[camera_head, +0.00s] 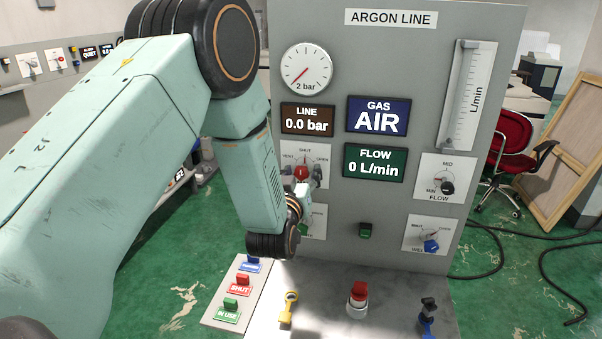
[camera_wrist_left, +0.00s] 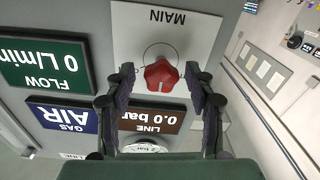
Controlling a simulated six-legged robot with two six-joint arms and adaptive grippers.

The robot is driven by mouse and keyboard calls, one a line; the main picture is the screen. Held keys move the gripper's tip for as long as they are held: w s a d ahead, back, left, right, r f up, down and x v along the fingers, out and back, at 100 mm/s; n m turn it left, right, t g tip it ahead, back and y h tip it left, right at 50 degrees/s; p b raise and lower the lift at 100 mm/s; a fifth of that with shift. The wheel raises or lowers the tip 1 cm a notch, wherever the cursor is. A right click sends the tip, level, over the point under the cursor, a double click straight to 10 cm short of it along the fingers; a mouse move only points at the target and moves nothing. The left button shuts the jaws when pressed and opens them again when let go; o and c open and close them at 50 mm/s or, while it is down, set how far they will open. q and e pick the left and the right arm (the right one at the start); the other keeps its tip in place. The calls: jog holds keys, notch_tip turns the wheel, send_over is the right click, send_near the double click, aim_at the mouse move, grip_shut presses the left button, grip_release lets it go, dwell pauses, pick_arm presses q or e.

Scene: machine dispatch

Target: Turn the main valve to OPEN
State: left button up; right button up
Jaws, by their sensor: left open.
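The main valve is a red knob (camera_head: 301,173) on a light plate on the upright grey panel. Its plate carries SHUT above, OPEN to the right and a partly hidden word at left. The knob's pointer looks turned up toward SHUT, though it is small. My left gripper (camera_head: 303,187) is just in front of this plate and covers its lower part. In the left wrist view, upside down, the red knob (camera_wrist_left: 161,77) lies between the two dark fingers of my open left gripper (camera_wrist_left: 160,80). Contact cannot be told. My right gripper is not in view.
The panel shows a 2 bar gauge (camera_head: 306,68), LINE 0.0 bar (camera_head: 307,120), GAS AIR (camera_head: 377,116) and FLOW 0 L/min (camera_head: 374,163). A FLOW knob (camera_head: 447,188) sits right. Tags (camera_head: 239,287) and a red-capped item (camera_head: 357,298) lie on the bench below.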

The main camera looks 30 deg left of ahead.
pick_arm(q)
jog(key=shift+w+a+f, duration=0.25)
jog(key=shift+w+f, duration=0.05)
jog(key=shift+w, duration=0.1)
jog(key=c, duration=0.3)
jog(key=shift+s+d+r, duration=0.15)
jog(key=shift+s+d, duration=0.05)
jog(key=c, duration=0.5)
jog(key=shift+a, duration=0.1)
grip_shut()
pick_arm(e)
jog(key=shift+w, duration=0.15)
pick_arm(q)
jog(key=shift+m, duration=0.3)
jog(key=m, duration=0.4)
jog(key=shift+m, duration=0.4)
jog(key=m, duration=0.6)
jog(key=shift+r, duration=0.1)
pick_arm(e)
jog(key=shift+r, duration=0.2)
pick_arm(q)
jog(key=shift+m, duration=0.3)
